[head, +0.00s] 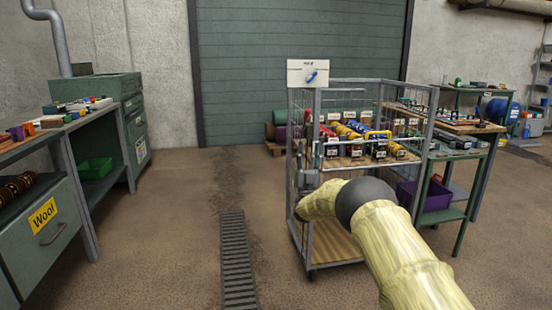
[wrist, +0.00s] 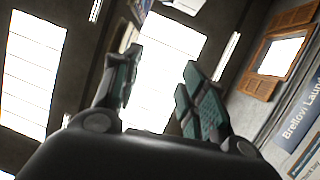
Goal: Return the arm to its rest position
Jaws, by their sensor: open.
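My arm (head: 408,250) reaches in from the lower right of the head view, with a dark joint and a pale yellow covering. Its far end overlaps the front left of a wire cage trolley (head: 333,250); I cannot tell whether they touch. In the wrist view my gripper (wrist: 162,72) has its two fingers with green pads spread apart, with nothing between them. Behind the fingers are bright skylights (wrist: 170,45), so the gripper faces upward. In the head view the gripper is not clearly distinguishable.
The trolley holds several coloured items on its upper shelf (head: 345,162). A green bench (head: 88,205) with a drawer labelled "Wool" stands at left, and a workbench (head: 458,215) at right. The floor between, with a drain grate (head: 237,260), is clear. A shutter (head: 270,70) closes the back.

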